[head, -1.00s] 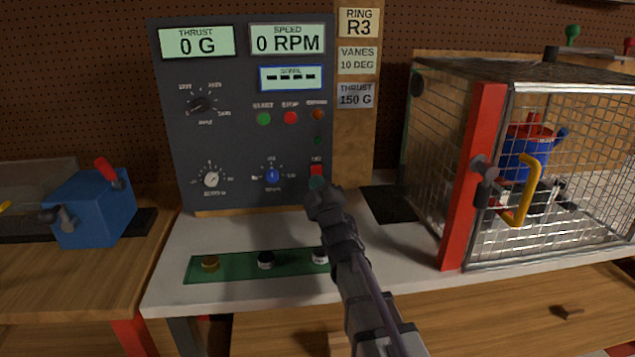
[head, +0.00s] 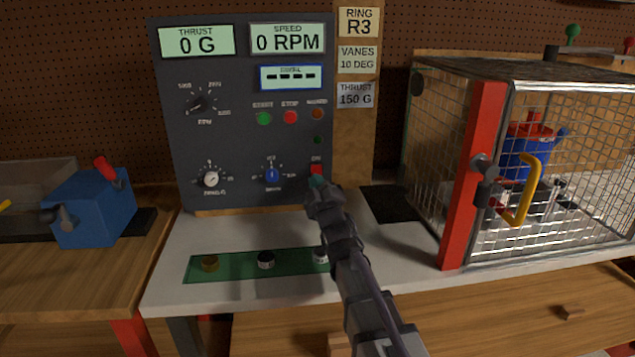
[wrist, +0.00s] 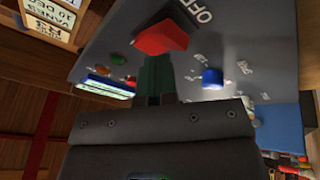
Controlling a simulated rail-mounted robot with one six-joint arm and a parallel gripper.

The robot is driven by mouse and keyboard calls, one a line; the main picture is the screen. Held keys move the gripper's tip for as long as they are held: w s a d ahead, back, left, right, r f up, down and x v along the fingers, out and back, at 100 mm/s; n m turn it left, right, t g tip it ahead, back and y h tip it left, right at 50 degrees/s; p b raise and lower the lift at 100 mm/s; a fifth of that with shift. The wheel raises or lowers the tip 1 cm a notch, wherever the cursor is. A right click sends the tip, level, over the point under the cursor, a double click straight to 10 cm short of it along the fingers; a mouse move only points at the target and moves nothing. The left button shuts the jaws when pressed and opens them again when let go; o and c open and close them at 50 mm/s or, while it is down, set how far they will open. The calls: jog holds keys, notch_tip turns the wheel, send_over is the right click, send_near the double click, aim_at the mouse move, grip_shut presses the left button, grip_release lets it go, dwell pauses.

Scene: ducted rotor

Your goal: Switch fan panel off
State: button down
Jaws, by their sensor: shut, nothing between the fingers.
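The dark fan panel (head: 240,140) stands upright at the back of the bench. Its displays read 0 G and 0 RPM, and the small screen (head: 291,77) shows dashes. The red power switch (head: 316,169) is at the panel's lower right. In the wrist view the red rocker (wrist: 161,38) is large, with the label OFF (wrist: 190,24) beside it. My gripper (head: 318,183) is shut and empty, its tips just below the switch in the head view. In the wrist view the green fingertips (wrist: 157,72) lie close to the rocker; I cannot tell whether they touch it.
A wire-mesh cage (head: 560,170) with a red post stands at the right. A blue box (head: 92,210) with a red lever is at the left. A green strip (head: 235,266) with several knobs lies on the white bench in front of the panel.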

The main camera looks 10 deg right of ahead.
jog(key=shift+w+f, duration=0.2)
jog(key=shift+w, duration=0.2)
dwell(0.5)
jog(key=shift+s+r, duration=0.35)
jog(key=shift+s, duration=0.45)
jog(key=shift+s+a+r+p, duration=0.1)
jog(key=shift+s+r+p, duration=0.3)
jog(key=shift+s, duration=0.35)
jog(key=shift+s+a+r+p, duration=0.1)
jog(key=shift+s+r+p, duration=0.25)
jog(key=shift+s, duration=0.45)
jog(key=shift+s+r+p, duration=0.3)
jog(key=shift+s+p, duration=0.15)
jog(key=shift+s, duration=0.3)
